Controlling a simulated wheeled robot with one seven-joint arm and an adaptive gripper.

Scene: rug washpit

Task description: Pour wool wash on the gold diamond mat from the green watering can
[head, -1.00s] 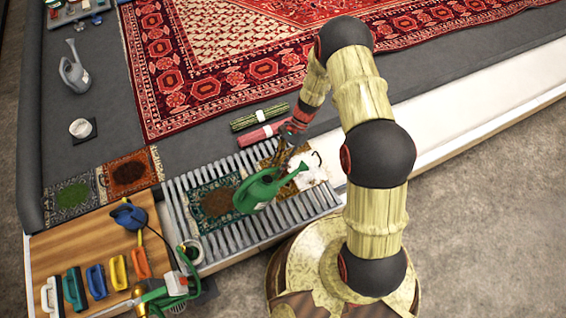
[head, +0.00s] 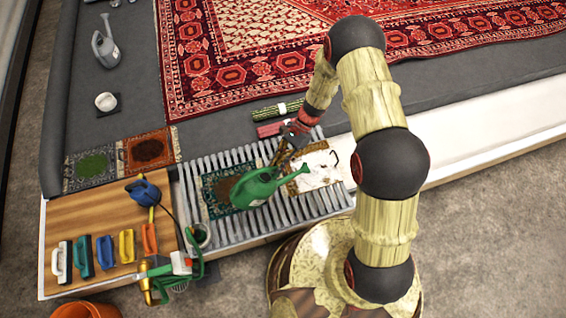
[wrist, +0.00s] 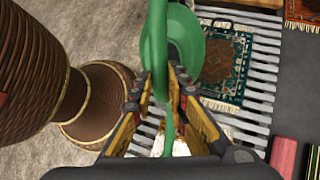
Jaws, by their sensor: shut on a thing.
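The green watering can (head: 252,189) is above the slatted grate, its spout pointing up and right in the head view. My gripper (head: 291,141) is shut on it; the wrist view shows a green upright part (wrist: 158,60) between the jaws. The can looks close to level; no stream shows. Gold-brown mat fabric (head: 284,153) shows beside the gripper, partly hidden. A white area (head: 316,175) with brown spots lies at the grate's right, below the spout tip; I cannot tell whether it is wash on the gold mat or a separate mat.
A teal mat with a brown patch (head: 217,182) lies left, partly under the can. The grate (head: 275,218) has bare slats in front.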

